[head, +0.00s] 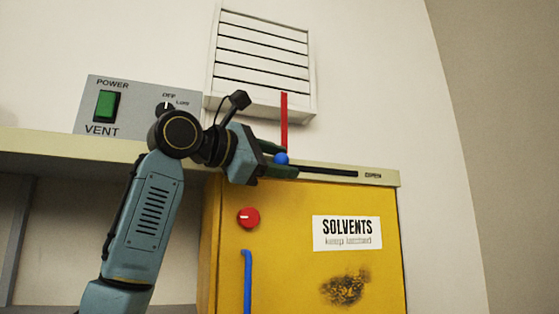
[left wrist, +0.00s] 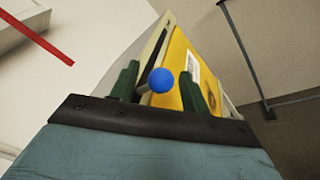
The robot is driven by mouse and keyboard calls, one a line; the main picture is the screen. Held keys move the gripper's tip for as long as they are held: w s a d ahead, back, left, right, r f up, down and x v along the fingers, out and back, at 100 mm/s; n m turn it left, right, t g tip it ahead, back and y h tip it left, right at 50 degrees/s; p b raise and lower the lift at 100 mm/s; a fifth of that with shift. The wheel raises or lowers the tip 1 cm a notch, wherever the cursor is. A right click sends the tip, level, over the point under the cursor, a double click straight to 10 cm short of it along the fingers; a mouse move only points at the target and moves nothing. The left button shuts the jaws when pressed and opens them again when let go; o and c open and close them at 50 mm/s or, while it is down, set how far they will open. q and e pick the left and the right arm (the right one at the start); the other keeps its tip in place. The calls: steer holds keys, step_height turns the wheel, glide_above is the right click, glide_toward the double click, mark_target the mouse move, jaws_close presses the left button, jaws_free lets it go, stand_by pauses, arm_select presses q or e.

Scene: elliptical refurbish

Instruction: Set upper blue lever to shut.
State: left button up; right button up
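The upper blue lever shows as a round blue knob (head: 281,158) at the left part of a dark slot (head: 330,172) in the pale ledge above the yellow cabinet. The slot's right end carries a label that seems to read OPEN. My left gripper (head: 281,160) reaches in from the left, with one dark green finger above the knob and one below. In the left wrist view the blue knob (left wrist: 161,80) sits between the spread fingertips (left wrist: 160,84), with a gap on each side. The slot's left end is hidden by the gripper. My right gripper is not in view.
The yellow SOLVENTS cabinet (head: 290,275) has a red knob (head: 249,218) and a blue handle (head: 247,280). A grey VENT box (head: 128,122) stands left.

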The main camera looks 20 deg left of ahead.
arm_select(q)
steer(key=shift+s+a, duration=0.15)
steer(key=shift+s, duration=0.1)
steer(key=b+v, duration=0.4)
steer(key=v, duration=0.8)
steer(key=shift+s+a, duration=0.15)
steer(key=shift+s, duration=0.2)
steer(key=shift+f, duration=0.1)
